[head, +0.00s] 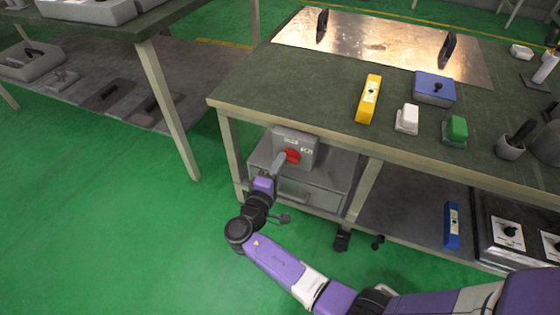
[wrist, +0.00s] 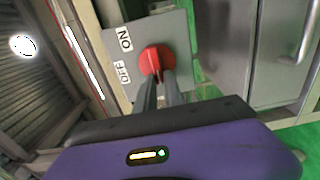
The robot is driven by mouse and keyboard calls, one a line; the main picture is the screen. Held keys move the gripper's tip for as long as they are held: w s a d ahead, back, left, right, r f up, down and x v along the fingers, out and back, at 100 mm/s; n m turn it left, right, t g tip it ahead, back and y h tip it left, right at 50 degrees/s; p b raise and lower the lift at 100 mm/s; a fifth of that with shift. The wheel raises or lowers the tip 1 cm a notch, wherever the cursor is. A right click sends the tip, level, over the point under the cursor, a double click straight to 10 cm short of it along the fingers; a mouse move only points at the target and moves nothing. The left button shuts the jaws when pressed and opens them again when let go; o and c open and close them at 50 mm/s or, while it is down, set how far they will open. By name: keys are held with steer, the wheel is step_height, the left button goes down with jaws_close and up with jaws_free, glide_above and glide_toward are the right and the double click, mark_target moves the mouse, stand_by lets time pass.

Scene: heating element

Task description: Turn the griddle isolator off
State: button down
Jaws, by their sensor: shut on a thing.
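The griddle isolator is a grey box (head: 309,142) with a red rotary knob (head: 292,156), mounted under the front edge of the green-topped bench. The box also shows in the wrist view (wrist: 185,35), with the red knob (wrist: 155,58) near its middle. ON and OFF labels sit on its face, seen turned in the wrist view. My gripper (head: 283,160) reaches the knob from the front left. Its two fingers (wrist: 161,80) are shut on the knob's raised grip and partly cover it. I cannot tell exactly which label the knob points to.
A grey drawer unit (head: 318,193) with a handle stands just below the isolator. On the bench (head: 270,90) are a metal griddle plate (head: 380,38), a yellow case (head: 369,98) and a blue box (head: 435,88). A bench leg (head: 362,190) stands to the right. Green floor is clear at left.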

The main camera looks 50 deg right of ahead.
steer(key=shift+f, duration=0.1)
stand_by(0.3)
steer(key=c, duration=1.4)
jaws_free()
steer(key=shift+c, duration=0.2)
steer(key=p+v, duration=0.1)
steer(key=v, duration=0.7)
